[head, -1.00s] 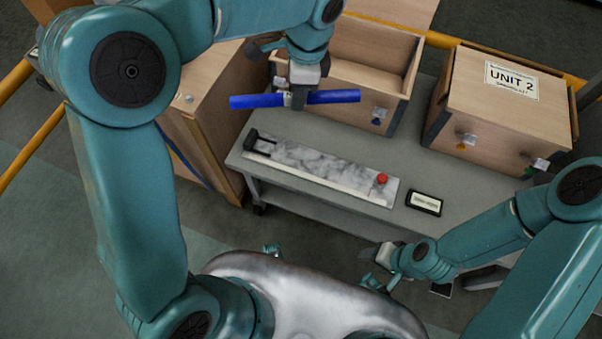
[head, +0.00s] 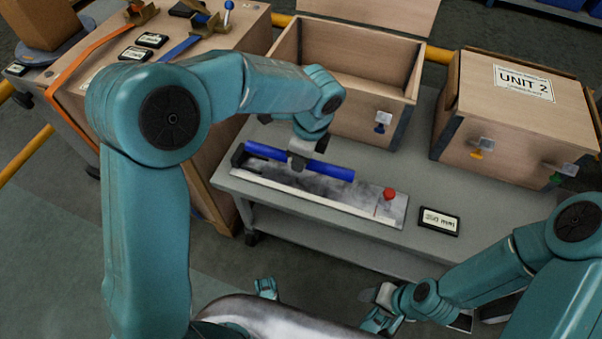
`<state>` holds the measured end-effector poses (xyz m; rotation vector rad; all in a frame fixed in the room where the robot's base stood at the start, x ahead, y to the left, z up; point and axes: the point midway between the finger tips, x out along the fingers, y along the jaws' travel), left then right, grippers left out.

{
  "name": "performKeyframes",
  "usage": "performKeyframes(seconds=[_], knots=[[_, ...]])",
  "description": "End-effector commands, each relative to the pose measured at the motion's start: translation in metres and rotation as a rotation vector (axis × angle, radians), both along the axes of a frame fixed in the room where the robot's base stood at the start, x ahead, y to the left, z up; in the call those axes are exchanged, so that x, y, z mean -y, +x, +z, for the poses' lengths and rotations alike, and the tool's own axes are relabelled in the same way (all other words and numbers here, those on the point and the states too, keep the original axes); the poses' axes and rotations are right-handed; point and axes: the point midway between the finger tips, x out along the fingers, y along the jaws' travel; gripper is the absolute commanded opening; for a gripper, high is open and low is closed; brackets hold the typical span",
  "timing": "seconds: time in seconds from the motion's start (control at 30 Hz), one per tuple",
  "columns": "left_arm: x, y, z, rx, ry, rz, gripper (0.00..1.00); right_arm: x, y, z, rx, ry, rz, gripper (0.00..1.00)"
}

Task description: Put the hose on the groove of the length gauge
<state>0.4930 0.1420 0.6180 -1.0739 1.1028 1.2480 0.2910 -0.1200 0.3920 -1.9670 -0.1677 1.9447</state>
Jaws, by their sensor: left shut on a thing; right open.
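The blue hose (head: 336,172) is held at its middle by my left gripper (head: 298,162), which is shut on it. The hose lies roughly along the length gauge (head: 330,198), over its back edge. The gauge is a long marbled grey bar on the bench, with a black end stop (head: 238,157) at its left and a red knob (head: 389,194) near its right end. The hose's left end is close to the stop. I cannot tell whether the hose touches the gauge; the groove is not clearly visible. My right gripper (head: 374,308) is open and empty, low in front of the bench.
A small black display (head: 439,220) marked in mm sits right of the gauge. An open wooden box (head: 345,95) stands behind it, and a closed UNIT 2 box (head: 515,115) at the right. A wooden cabinet (head: 220,60) with straps stands at the left. Bench front right is clear.

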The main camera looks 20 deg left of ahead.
Motion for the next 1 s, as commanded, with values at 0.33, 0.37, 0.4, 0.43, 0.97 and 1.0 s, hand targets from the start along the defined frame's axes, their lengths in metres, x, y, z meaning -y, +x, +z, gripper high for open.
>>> performKeyframes(seconds=[0.33,0.37,0.4,0.43,0.97,1.0], knots=[[-0.001,-0.001,-0.053,-0.003,0.001,0.0,0.0,0.002,0.002,-0.021,0.003,-0.002,-0.006,0.59],[0.0,0.0,-0.056,-0.002,0.001,0.0,0.0,0.002,0.002,-0.022,0.004,-0.002,-0.009,0.59],[0.0,0.0,-0.059,0.0,0.001,0.001,0.0,0.002,0.002,-0.022,0.004,-0.002,-0.01,0.59],[0.0,0.0,-0.059,0.0,0.0,0.001,0.0,0.002,0.002,-0.022,0.005,-0.002,-0.01,0.59],[0.0,0.0,-0.06,0.0,0.0,0.001,0.53,0.003,0.003,-0.021,0.005,-0.002,-0.01,0.59],[0.0,0.0,-0.06,0.0,0.0,0.001,0.53,0.003,0.003,-0.021,0.005,-0.002,-0.01,0.59]])
